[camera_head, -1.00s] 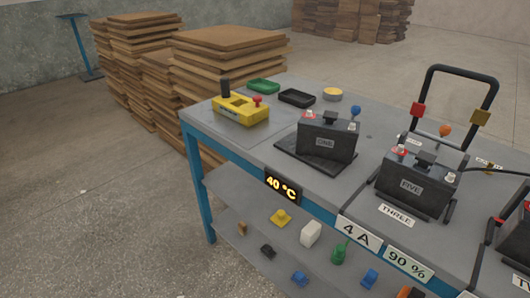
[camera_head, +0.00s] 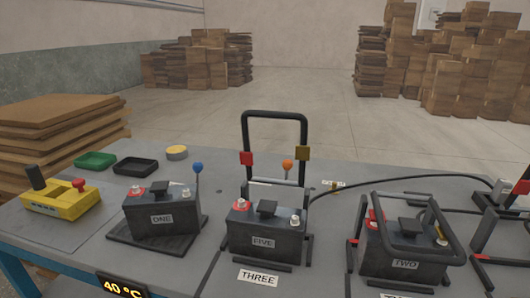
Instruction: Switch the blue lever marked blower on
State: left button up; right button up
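A lever with a blue ball knob (camera_head: 197,168) stands upright at the back right of the battery labelled ONE (camera_head: 162,219). Its thin stem runs down behind that battery, so its base is hidden. No label reading blower is legible near it. Another lever with an orange ball knob (camera_head: 287,164) stands behind the battery labelled FIVE (camera_head: 264,236), inside a raised black frame (camera_head: 275,115). Neither of my grippers is in view.
The grey bench (camera_head: 335,172) also carries a yellow box (camera_head: 60,200), green tray (camera_head: 95,160), black tray (camera_head: 136,166) and yellow round item (camera_head: 177,152). Battery TWO (camera_head: 410,250) sits under a lowered black frame. A black cable (camera_head: 400,178) crosses the back right.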

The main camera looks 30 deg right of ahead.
aim_at(198, 167)
jog(key=i+l+z, duration=0.1)
jog(key=z, duration=0.25)
jog(key=j, duration=0.4)
jog(key=i+j, duration=0.1)
jog(key=j, duration=0.35)
jog(key=z, duration=1.6)
